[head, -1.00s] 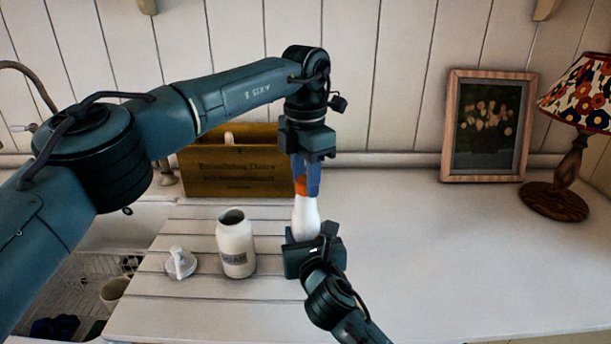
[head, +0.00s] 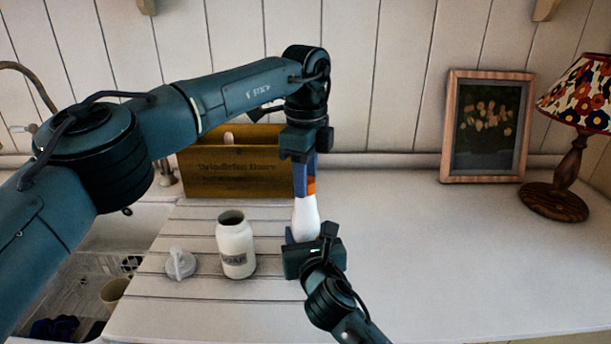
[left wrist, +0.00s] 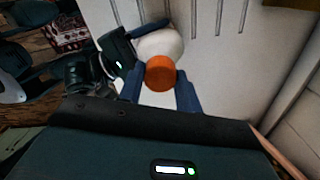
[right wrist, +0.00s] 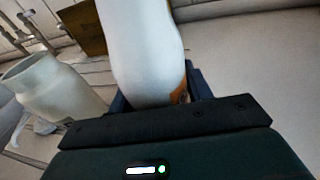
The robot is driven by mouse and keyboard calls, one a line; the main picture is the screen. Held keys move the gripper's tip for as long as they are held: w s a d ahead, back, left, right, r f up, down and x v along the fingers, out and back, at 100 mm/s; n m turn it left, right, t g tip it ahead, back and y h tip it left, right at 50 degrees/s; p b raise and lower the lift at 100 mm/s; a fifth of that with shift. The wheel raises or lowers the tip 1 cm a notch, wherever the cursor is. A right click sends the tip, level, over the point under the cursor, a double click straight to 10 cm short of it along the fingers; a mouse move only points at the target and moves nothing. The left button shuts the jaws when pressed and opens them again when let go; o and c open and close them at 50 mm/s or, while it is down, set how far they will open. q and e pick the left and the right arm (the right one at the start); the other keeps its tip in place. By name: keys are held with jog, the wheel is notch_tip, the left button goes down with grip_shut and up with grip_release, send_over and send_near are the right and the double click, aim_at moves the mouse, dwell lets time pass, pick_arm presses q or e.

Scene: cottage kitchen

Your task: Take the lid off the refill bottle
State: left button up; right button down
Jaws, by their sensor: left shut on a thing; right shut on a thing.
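The refill bottle (head: 306,214) is white and stands upright, with an orange lid (head: 311,186) on top. My left gripper (head: 305,184) comes from above and is shut on the lid; the left wrist view shows the orange lid (left wrist: 160,73) between its blue fingers, with the white bottle beyond it. My right gripper (head: 311,236) is shut on the lower part of the bottle, which fills the middle of the right wrist view (right wrist: 143,50). The lid sits at the bottle's top; whether it is loose I cannot tell.
An open white soap jar (head: 236,249) stands left of the bottle, with a white pump top (head: 180,264) beside it. A wooden crate (head: 235,172) is behind. A picture frame (head: 486,126) and lamp (head: 562,190) stand right. The right counter is clear.

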pick_arm(q)
jog(key=n, duration=0.4)
jog(key=shift+n, duration=0.3)
jog(key=shift+r, duration=0.25)
jog(key=shift+r, duration=0.9)
jog(key=shift+r, duration=2)
pick_arm(e)
jog(key=c, duration=0.6)
grip_release()
jog(key=shift+o, duration=0.2)
